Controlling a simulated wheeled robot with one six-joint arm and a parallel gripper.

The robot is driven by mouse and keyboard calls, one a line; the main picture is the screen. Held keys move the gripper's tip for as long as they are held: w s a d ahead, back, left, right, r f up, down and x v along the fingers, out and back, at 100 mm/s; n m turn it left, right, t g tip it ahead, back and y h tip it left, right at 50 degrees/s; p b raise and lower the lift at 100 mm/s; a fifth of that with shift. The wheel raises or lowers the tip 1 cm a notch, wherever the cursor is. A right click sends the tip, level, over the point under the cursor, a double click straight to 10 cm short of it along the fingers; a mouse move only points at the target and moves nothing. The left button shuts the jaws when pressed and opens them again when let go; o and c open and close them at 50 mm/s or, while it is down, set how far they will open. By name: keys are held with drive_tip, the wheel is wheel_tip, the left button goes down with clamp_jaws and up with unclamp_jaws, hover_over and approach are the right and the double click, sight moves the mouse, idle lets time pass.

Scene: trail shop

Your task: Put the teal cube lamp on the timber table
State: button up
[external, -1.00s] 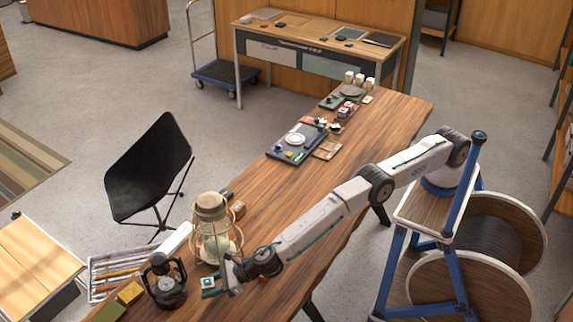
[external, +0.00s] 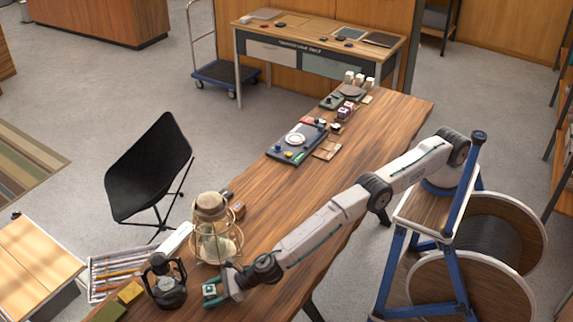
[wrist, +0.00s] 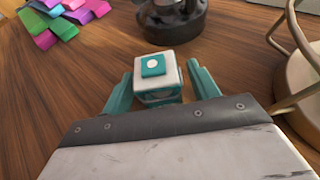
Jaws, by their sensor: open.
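The teal cube lamp (wrist: 155,72) is a small white cube with a teal square and a white dot on its top face. It sits upright between the two teal fingers of my gripper (wrist: 160,86) in the wrist view. The fingers are open, with a visible gap on the right side; its lower part is partly hidden by my gripper. In the external view, the lamp (external: 210,291) is at my gripper (external: 221,289), over the near end of the long wooden table (external: 300,225). A light-wood table (external: 30,255) stands at the lower left. I cannot tell which is the timber table.
A black lantern (external: 166,285) stands close to the left, and a caged lantern (external: 213,230) just behind my gripper. Green and yellow blocks (external: 130,291) lie left of the black lantern. A black chair (external: 150,170) stands beyond the table. The table's middle is clear.

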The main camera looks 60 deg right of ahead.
sight(212, 289)
drive_tip(key=shift+r, duration=0.2)
drive_tip(key=shift+v, duration=1.15)
drive_tip(key=shift+o, duration=0.4)
drive_tip(key=v, duration=0.9)
drive_tip(key=shift+s+d, duration=0.25)
drive_tip(key=shift+d, duration=0.05)
drive_tip(key=shift+w+a+r, duration=0.35)
drive_tip(key=shift+w+a, duration=0.1)
drive_tip(key=shift+w, duration=0.25)
drive_tip(key=shift+w+a, duration=0.2)
drive_tip(key=shift+a+r+x, duration=0.1)
drive_tip(key=shift+x, duration=1.7)
drive_tip(key=shift+a+r+x, duration=0.1)
drive_tip(key=shift+r+x, duration=0.05)
drive_tip(key=shift+x, duration=1.7)
